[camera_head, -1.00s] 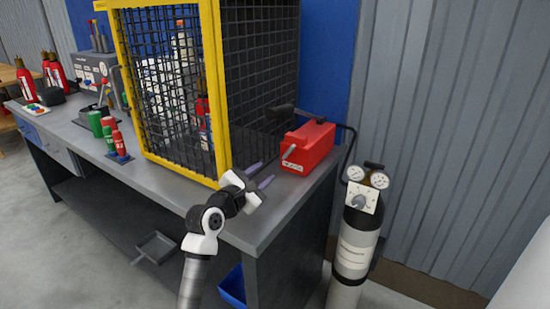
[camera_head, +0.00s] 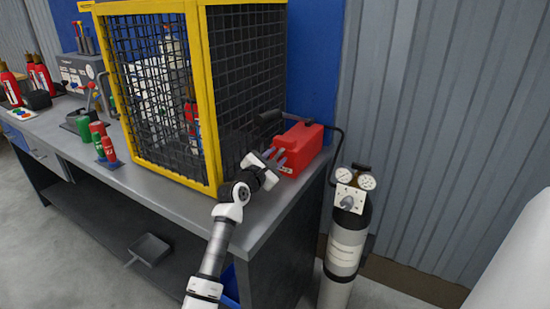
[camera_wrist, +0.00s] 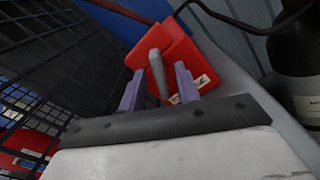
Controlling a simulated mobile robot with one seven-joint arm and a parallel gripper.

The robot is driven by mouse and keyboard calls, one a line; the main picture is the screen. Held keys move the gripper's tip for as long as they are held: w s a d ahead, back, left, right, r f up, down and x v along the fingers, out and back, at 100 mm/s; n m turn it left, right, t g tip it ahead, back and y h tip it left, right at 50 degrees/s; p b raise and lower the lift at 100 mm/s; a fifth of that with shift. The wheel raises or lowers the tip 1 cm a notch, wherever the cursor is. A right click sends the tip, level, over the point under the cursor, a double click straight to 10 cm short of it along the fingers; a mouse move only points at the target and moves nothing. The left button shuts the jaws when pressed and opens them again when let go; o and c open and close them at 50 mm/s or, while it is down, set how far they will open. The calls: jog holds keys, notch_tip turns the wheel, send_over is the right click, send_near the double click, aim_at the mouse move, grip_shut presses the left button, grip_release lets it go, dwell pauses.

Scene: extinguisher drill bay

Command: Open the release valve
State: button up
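A red box (camera_head: 305,143) with a black top handle and a white label sits on the right end of the bench. A grey lever (camera_wrist: 157,70) sticks out from its front in the wrist view; the release valve may be this lever, but no readable label says so. My gripper (camera_head: 275,158) is at the front of the red box and covers much of the lever in the head view. In the wrist view my gripper (camera_wrist: 159,78) is open, with one purple finger on each side of the lever. Gaps show between fingers and lever; contact is not visible.
A yellow-framed mesh cage (camera_head: 212,120) stands close to the left of my gripper. A gas cylinder (camera_head: 346,240) with two gauges and a grey knob stands right of the bench (camera_head: 170,187). A black hose runs behind the red box. Several small extinguishers stand farther left.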

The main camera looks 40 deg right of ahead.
grip_shut()
jog(key=shift+r+p, duration=0.15)
jog(key=shift+p, duration=0.35)
jog(key=n+p, duration=0.2)
jog(key=p, duration=0.1)
jog(key=shift+r+n+p, duration=0.15)
jog(key=shift+n+p, duration=0.15)
jog(key=shift+n, duration=0.1)
jog(key=n+p, duration=0.3)
jog(key=p, duration=0.1)
jog(key=shift+f+n, duration=0.25)
jog(key=shift+n, duration=0.15)
grip_release()
